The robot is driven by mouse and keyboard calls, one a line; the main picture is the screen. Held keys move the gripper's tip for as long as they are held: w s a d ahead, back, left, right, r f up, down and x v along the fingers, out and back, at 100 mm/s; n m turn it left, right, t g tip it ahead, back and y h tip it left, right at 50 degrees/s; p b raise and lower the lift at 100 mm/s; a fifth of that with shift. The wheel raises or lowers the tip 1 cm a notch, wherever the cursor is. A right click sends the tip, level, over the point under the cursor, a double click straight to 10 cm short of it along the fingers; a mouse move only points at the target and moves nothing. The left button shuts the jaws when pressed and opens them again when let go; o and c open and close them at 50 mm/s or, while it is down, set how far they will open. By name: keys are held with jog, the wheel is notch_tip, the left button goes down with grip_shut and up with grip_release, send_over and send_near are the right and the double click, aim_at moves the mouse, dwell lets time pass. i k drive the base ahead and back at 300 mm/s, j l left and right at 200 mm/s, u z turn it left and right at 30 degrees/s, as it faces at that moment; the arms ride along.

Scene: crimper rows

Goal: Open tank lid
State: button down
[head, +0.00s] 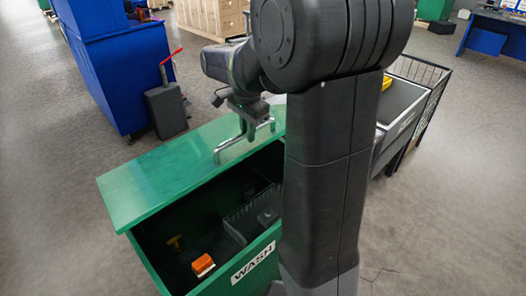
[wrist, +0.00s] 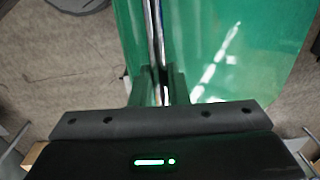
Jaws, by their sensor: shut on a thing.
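The green tank (head: 175,262) stands in front of me with a white WASH label (head: 253,261) on its side. Its green lid (head: 155,180) is off the front part of the opening, so the dark inside shows. A metal bar handle (head: 232,150) is fixed on the lid. My gripper (head: 247,131) is over the lid and shut on the handle. In the wrist view my gripper's fingers (wrist: 160,88) close around the shiny handle (wrist: 154,35), with the green lid (wrist: 235,50) below. The lid's far right part is hidden behind my arm.
Inside the tank lie an orange block (head: 203,264), a grey wire basket (head: 240,217) and a small yellowish thing (head: 175,243). A dark grey canister with a red lever (head: 167,108) and a blue cabinet (head: 105,75) stand behind. Open floor lies to the left (head: 45,190).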

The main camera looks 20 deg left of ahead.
aim_at(133, 192)
jog(key=k+j, duration=0.3)
jog(key=k, duration=0.15)
jog(key=k+j, duration=0.25)
jog(key=k, duration=0.2)
jog(key=k+j, duration=0.3)
jog(key=k, duration=0.15)
jog(key=k+j, duration=0.25)
jog(key=k, duration=0.2)
